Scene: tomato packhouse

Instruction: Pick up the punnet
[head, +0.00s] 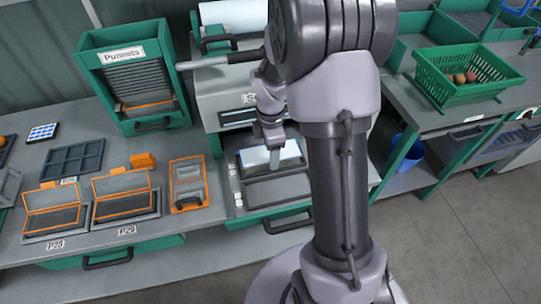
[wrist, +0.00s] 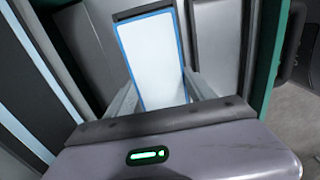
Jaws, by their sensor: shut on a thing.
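In the head view, my gripper (head: 272,160) is over the grey machine in the middle of the bench. It is shut on a flat white panel (head: 255,156) with a pale blue edge. In the wrist view the panel (wrist: 153,58) stands between my two fingers; its lower end is hidden by the gripper body. Two orange-edged clear punnets with raised lids, a left one (head: 54,197) and a right one (head: 122,184), sit in labelled grey holders at the left. A green dispenser marked Punnets (head: 108,65) holds a stack behind them.
An orange-framed fixture (head: 187,168) lies between the punnets and the machine (head: 302,185). A dark divided tray (head: 73,158) and a blue-and-white pad (head: 42,132) lie at the left. A green crate (head: 440,90) with several tomatoes stands on the right bench.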

